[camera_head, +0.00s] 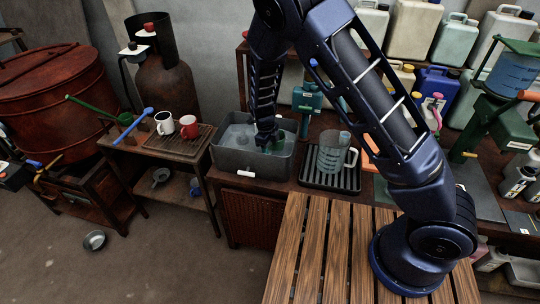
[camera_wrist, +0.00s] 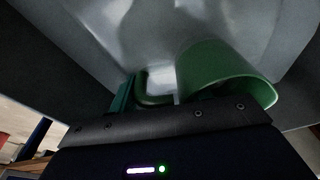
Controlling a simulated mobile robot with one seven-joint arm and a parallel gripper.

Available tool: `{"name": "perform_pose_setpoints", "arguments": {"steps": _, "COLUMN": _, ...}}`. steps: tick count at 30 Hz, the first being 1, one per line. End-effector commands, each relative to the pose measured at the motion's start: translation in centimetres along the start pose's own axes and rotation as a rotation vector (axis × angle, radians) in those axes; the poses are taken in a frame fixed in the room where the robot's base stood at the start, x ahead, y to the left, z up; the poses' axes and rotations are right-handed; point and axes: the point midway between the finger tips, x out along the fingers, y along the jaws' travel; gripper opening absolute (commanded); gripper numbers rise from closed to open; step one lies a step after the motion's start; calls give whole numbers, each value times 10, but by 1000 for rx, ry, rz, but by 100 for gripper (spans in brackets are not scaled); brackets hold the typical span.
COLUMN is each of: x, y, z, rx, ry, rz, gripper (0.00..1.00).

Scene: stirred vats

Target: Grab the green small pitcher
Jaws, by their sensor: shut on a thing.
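The green small pitcher (camera_wrist: 222,72) shows close up in the wrist view, with its round open mouth and its handle (camera_wrist: 152,98) toward the left. It is inside the grey basin (camera_head: 240,163), and a bit of its green shows beside my gripper in the head view (camera_head: 279,141). My gripper (camera_head: 266,138) reaches down into the basin and is shut on the pitcher at its handle side. The black gripper body hides the lower part of the pitcher and most of the grip in the wrist view.
The basin walls (camera_wrist: 65,65) stand close around my gripper. A clear measuring jug (camera_head: 331,155) stands on a black tray (camera_head: 318,179) to the right. White (camera_head: 164,123) and red (camera_head: 189,127) mugs sit on a rack to the left. A teal device (camera_head: 307,100) stands behind.

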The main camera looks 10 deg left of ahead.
Motion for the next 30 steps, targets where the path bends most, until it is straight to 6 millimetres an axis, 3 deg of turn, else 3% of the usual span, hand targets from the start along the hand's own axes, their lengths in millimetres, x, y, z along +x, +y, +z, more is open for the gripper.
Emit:
{"name": "perform_pose_setpoints", "arguments": {"steps": 12, "x": -34, "y": 0, "z": -4, "rx": -2, "ry": -1, "rz": 0, "gripper": 11}}
{"name": "perform_pose_setpoints", "arguments": {"steps": 30, "x": -49, "y": 0, "z": -7, "rx": 0, "ry": -1, "rz": 0, "gripper": 11}}
